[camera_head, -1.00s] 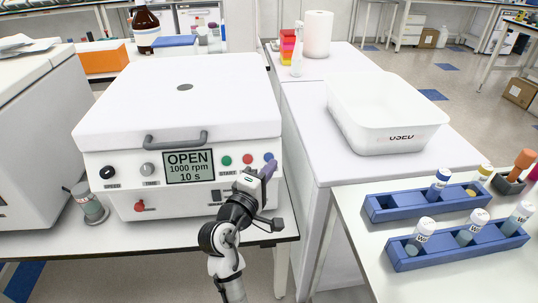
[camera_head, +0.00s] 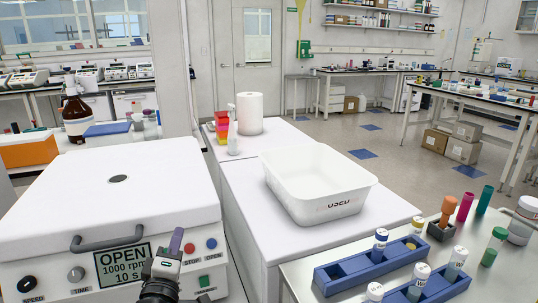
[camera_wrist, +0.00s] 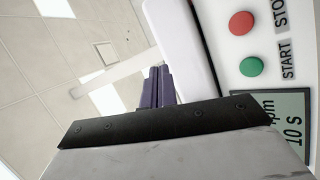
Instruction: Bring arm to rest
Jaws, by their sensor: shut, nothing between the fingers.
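My gripper (camera_head: 176,242) is in front of the white centrifuge (camera_head: 110,190), near the right part of its control panel. In the wrist view its two purple fingers (camera_wrist: 156,86) are together with nothing between them. The centrifuge lid is down. Its display (camera_head: 123,262) reads OPEN, 1000 rpm, 10 s. In the wrist view the red button (camera_wrist: 241,22) and the green button (camera_wrist: 252,67) are to the right of the fingers. My gripper hides part of the panel in the head view.
A white bin (camera_head: 318,185) labelled as used stands on the white counter to the right. Blue racks (camera_head: 368,262) with capped tubes are on the right table. A spray bottle (camera_head: 233,130) and a paper roll (camera_head: 249,112) stand farther back.

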